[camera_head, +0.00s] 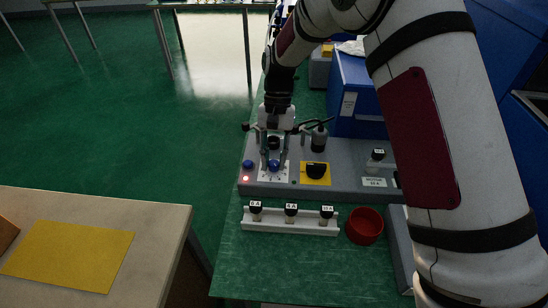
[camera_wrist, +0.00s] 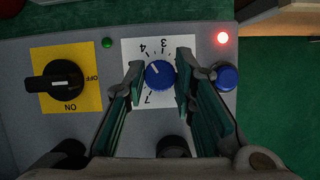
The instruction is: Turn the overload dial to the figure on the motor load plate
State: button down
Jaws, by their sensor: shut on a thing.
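The blue overload dial (camera_wrist: 158,74) sits on a white scale card (camera_wrist: 131,52) with figures including 3, 4 and 7, seen upside down. Its white pointer mark slants up-left in the wrist view, towards the 4 side. My gripper (camera_wrist: 160,78) has a green-padded finger on each side of the dial and is shut on it. In the head view my gripper (camera_head: 271,164) reaches down over the dial (camera_head: 274,165), partly covering its card. The motor load plate (camera_head: 374,182) is a small white label at the panel's right; its figure is too small to read surely.
A red lamp (camera_wrist: 222,38) is lit near a blue button (camera_wrist: 227,77). A black rotary switch (camera_wrist: 54,83) on yellow lies beside the dial. A white rack (camera_head: 273,227) with 3 black-capped pieces and a red bowl (camera_head: 364,226) stand in front. A blue box (camera_head: 358,96) stands behind.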

jog(key=c, duration=1.3)
grip_release()
jog(key=shift+c, duration=0.2)
jog(key=v, duration=1.2)
jog(key=s+d+r+t+p, duration=0.2)
jog(key=s+d+r, duration=0.45)
jog(key=r, duration=0.25)
jog(key=s+d+r+t+p, duration=0.1)
jog(key=s+d+r+t, duration=0.1)
jog(key=s+d+r, duration=0.6)
jog(key=s+d+n+t+p, duration=0.1)
jog(key=s+d+t+p, duration=0.2)
jog(key=s, duration=1.6)
jog(key=d+r+t, duration=0.1)
jog(key=d, duration=0.3)
jog(key=shift+s+t, duration=0.2)
jog(key=shift+t, duration=0.1)
